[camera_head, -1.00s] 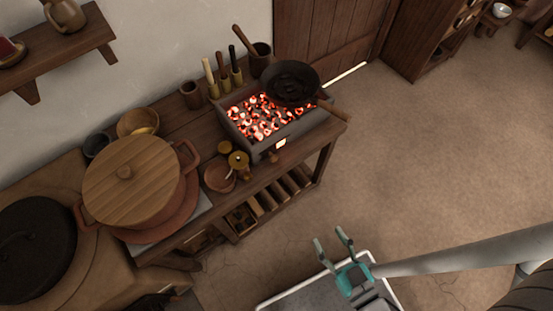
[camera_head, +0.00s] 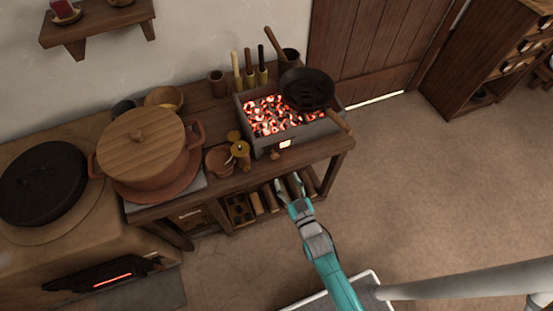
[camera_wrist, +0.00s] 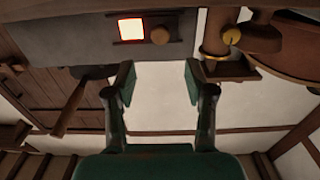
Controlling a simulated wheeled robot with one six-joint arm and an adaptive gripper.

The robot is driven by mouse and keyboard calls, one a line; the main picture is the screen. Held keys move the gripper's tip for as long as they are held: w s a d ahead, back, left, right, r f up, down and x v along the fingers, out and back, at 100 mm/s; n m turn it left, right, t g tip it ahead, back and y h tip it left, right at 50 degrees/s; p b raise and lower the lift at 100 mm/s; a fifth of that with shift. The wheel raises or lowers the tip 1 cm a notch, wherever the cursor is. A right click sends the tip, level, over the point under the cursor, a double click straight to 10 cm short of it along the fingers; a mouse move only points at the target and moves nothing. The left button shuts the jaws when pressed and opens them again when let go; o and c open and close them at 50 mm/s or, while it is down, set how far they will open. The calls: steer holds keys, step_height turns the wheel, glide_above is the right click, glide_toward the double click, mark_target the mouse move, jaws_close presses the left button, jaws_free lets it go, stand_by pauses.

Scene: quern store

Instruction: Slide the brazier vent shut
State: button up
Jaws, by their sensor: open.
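The grey brazier (camera_head: 314,132) stands on the wooden bench, full of glowing coals. Its vent (camera_head: 285,144) is a small bright opening in the front wall, so it stands open at least in part. A round wooden knob (camera_head: 275,155) sits just left of the glow. In the wrist view the picture is upside down: the glowing vent (camera_wrist: 131,29) is at the top, with the knob (camera_wrist: 160,35) close to its right. My gripper (camera_head: 289,181) is open and empty, in front of and below the brazier. Its fingers (camera_wrist: 160,78) show apart in the wrist view, not touching the knob.
A black pan (camera_head: 307,88) rests on the brazier, its handle jutting over the front right. A yellow-lidded jar (camera_head: 241,150) and a bowl (camera_head: 219,160) stand left of the brazier. A lidded pot (camera_head: 150,150) is further left. The floor (camera_head: 430,190) to the right is clear.

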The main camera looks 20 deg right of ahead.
mark_target(276, 157)
steer(key=w, duration=1.1)
steer(key=shift+w, duration=0.1)
jaws_close()
